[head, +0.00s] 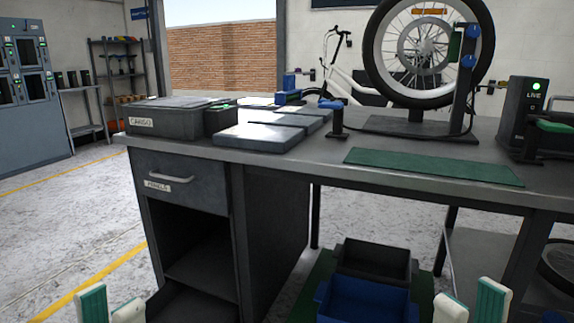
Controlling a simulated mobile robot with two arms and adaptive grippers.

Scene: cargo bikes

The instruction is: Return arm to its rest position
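My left gripper (111,304) shows at the bottom left edge, in front of the workbench. Its two white and green fingertips stand apart with nothing between them. My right gripper (470,300) shows at the bottom right, below the bench's front edge. Its fingertips are also apart and empty. Both are cut off by the lower picture edge, so the arms behind them are hidden. Neither gripper appears to touch anything.
A workbench (400,156) spans the view, with a drawer (180,182), a grey cargo box (165,122), flat grey panels (262,136), a green mat (432,166) and a wheel stand (458,95). Black (375,262) and blue (363,301) bins sit below. Floor at left is clear.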

